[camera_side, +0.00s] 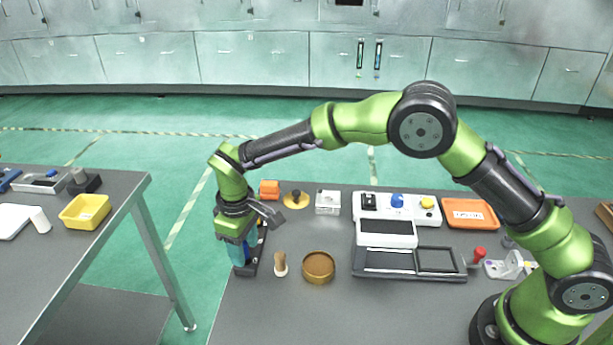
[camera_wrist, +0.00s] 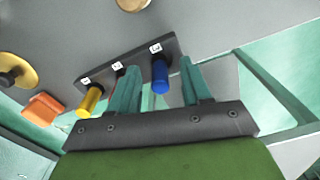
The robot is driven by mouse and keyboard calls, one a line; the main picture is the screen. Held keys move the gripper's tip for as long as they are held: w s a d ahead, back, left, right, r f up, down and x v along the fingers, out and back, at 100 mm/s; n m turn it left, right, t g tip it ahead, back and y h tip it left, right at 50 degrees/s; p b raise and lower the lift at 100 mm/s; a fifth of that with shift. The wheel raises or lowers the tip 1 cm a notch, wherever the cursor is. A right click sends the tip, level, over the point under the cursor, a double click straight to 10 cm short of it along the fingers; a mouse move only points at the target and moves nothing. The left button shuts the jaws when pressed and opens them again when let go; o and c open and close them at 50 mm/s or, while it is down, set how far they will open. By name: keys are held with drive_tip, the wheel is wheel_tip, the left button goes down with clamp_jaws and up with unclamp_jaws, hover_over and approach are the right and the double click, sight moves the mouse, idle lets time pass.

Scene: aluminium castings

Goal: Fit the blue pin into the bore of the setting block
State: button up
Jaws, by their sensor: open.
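The blue pin (camera_wrist: 161,76) stands in the dark rack (camera_wrist: 127,61) in the wrist view, at the end of a row with a yellow pin (camera_wrist: 89,100). A red pin is mostly hidden behind my left finger. My gripper (camera_wrist: 160,88) is open, with one teal finger on each side of the blue pin; whether they touch it I cannot tell. In the side view my gripper (camera_side: 239,252) points down at the rack (camera_side: 258,262) and hides much of it. A small pale block (camera_side: 327,203) at the back may be the setting block; its bore is not clear.
A round brown dish (camera_side: 318,267) and a small brown-and-white object (camera_side: 280,264) stand right of the rack. An orange block (camera_side: 269,189) and a yellow disc with a dark knob (camera_side: 296,200) lie behind. A control box (camera_side: 398,208) and frame fill the middle.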

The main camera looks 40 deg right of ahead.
clamp_jaws()
idle(0.3)
drive_tip(key=shift+r, duration=0.15)
wheel_tip(320, 180, up, 8)
drive_tip(key=shift+r, duration=0.25)
drive_tip(key=w+d+r, duration=0.1)
drive_tip(key=w+d, duration=0.2)
drive_tip(key=d, duration=2.3)
drive_tip(key=f, duration=0.9)
drive_tip(key=shift+s+a+f, duration=0.15)
drive_tip(key=shift+a+f, duration=0.05)
